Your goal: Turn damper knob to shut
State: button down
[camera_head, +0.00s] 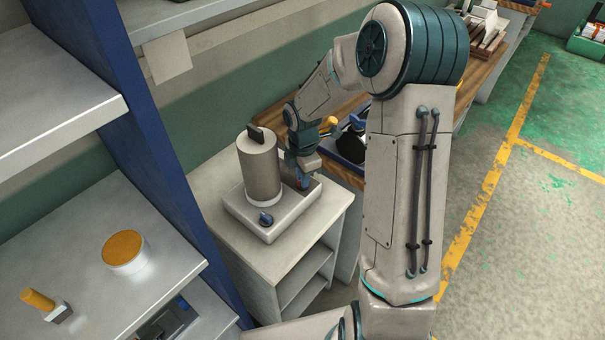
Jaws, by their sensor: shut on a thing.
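The machine is a pale box-shaped base (236,209) with an upright grey-brown cylinder (259,172) on it, and a dark flat piece (255,133) stands on top of the cylinder. A small blue and dark knob (265,219) shows on the front of the base, clear of my gripper. My gripper (303,183) points down at the right end of the base, beside the cylinder. It is shut on what looks like the damper knob, which is mostly hidden by the fingers. The knob's angle cannot be read from here.
The machine stands on a grey cabinet (232,257) with open shelves. A blue upright post (160,150) and shelves stand close on the left, with a white round tub (124,252) on one. A wooden bench (480,75) runs behind my arm. The floor at right is clear.

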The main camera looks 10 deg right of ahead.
dwell(0.4)
jog(key=c, duration=1.5)
grip_release()
jog(key=shift+o, duration=0.2)
jog(key=shift+r, duration=0.1)
notch_tip(320, 180, up, 14)
